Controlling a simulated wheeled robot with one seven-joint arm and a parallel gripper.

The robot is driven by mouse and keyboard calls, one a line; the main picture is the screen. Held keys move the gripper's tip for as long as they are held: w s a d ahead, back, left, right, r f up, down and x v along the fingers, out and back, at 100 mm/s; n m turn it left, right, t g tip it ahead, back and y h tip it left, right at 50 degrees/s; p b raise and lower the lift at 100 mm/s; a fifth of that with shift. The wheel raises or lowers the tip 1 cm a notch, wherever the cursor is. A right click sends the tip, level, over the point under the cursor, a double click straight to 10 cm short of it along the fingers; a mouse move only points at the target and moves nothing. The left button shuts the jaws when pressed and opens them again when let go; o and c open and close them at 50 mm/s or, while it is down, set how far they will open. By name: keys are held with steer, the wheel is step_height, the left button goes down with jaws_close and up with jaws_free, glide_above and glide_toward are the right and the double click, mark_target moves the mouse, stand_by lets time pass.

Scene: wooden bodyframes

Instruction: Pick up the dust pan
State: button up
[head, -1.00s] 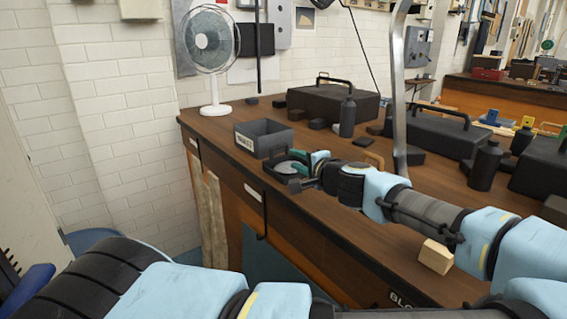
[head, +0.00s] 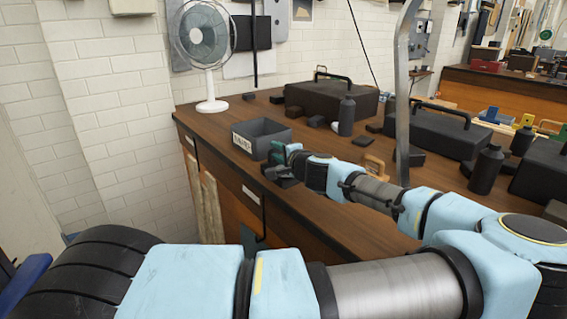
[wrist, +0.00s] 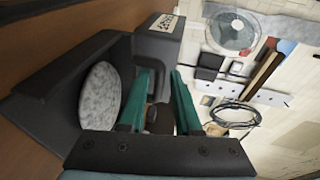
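My gripper (head: 281,162) is at the left front edge of the brown workbench (head: 330,207), just in front of a labelled grey bin (head: 262,137). In the wrist view, its two green fingers (wrist: 160,85) are apart, with a gap between them. A dark, walled, tray-like shape (wrist: 52,85) lies beside the fingers on the left, with a speckled grey oval (wrist: 101,103) against it. It may be the dust pan, but I cannot tell for sure. In the head view, my gripper hides most of that spot. I see no hold on anything.
The grey bin also shows in the wrist view (wrist: 163,26). A white fan (head: 208,50) stands at the bench's far left end. Black cases (head: 330,100), a dark bottle (head: 347,115) and a wooden-handled tool (head: 374,166) are on the bench. A grey post (head: 402,100) rises behind my arm.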

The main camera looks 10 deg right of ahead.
steer(key=shift+x, duration=0.9)
steer(key=shift+f, duration=0.1)
jaws_close()
